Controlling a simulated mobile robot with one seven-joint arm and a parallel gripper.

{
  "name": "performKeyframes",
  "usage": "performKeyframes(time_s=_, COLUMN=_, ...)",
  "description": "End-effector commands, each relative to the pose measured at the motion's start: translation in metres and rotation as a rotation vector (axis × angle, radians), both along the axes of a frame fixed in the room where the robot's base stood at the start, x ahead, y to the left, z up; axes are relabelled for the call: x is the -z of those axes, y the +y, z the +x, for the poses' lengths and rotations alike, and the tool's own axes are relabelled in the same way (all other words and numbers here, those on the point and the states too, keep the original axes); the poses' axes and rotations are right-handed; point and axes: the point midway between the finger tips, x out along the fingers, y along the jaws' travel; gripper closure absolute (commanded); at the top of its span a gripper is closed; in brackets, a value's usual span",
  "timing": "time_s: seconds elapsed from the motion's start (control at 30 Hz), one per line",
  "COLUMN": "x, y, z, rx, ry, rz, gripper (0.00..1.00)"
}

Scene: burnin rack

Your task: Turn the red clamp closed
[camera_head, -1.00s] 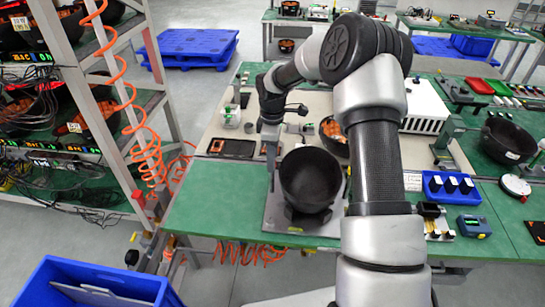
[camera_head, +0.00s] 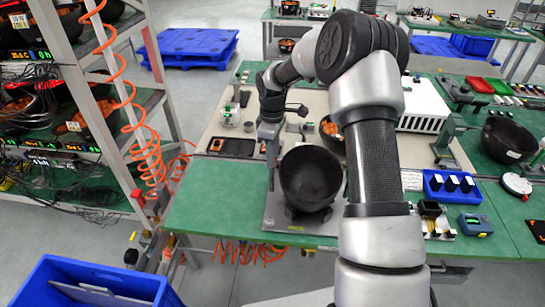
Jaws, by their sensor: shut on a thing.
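My gripper (camera_head: 272,167) points down at the left side of a black bowl-shaped housing (camera_head: 311,178). The housing sits on a grey fixture plate (camera_head: 285,226) at the front of the green workbench. The fingers are small and dark in this view. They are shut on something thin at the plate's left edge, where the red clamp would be. I cannot make out any red there, so the clamp's angle cannot be told. My forearm covers the area right of the housing.
A dark flat tray (camera_head: 231,146) lies left of my gripper. Right are a blue holder (camera_head: 452,187), a blue box (camera_head: 474,225) and another black bowl (camera_head: 508,140). A shelf rack with a coiled orange hose (camera_head: 147,160) stands left, a blue bin (camera_head: 95,284) front left.

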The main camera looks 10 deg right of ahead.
Motion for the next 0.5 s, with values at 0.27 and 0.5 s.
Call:
performKeyframes(time_s=0.27, x=0.0012, y=0.0008, z=0.0, rx=0.247, ry=-0.002, rz=-0.001, gripper=1.0)
performKeyframes(time_s=0.5, x=0.0009, y=0.0016, z=-0.0004, rx=0.476, ry=-0.003, rz=-0.001, gripper=1.0)
